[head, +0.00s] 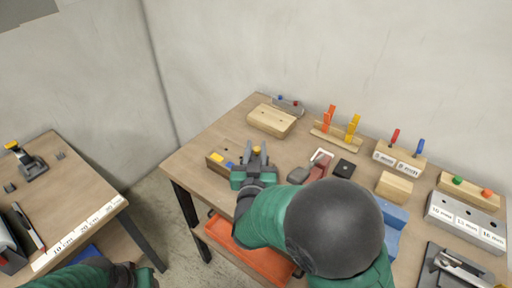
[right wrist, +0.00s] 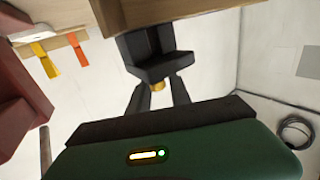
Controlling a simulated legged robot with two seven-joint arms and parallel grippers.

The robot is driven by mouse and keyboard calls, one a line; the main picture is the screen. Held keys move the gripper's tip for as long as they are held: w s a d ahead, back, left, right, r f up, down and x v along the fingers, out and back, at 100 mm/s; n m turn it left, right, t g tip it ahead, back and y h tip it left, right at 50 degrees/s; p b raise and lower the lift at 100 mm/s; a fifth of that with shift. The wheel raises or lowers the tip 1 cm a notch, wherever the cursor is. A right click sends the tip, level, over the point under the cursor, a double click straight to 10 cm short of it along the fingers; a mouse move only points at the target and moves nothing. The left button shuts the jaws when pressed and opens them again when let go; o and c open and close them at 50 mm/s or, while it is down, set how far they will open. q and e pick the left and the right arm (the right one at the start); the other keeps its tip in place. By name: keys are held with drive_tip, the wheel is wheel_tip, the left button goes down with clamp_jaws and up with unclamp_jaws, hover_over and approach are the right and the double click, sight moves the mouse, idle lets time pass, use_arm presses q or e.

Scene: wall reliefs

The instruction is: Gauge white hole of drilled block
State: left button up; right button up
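My right gripper is at the block's right end. In the right wrist view its dark fingers (right wrist: 155,55) are close together, with a small yellow-brass round piece (right wrist: 159,86) between them. The contact with the block is hidden. My left gripper (head: 140,279) is dark and partly cut off at the bottom edge.
Behind stands a wooden block with dark holes (head: 272,120). To the right are an orange and yellow gauge rack (head: 335,138), a red and blue plug holder (head: 399,157) and a labelled grey block (head: 465,222). An orange tray (head: 250,246) sits below the front edge.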

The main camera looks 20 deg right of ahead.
drive_tip(key=shift+d, duration=0.15)
clamp_jaws()
drive_tip(key=shift+d, duration=0.1)
idle(0.8)
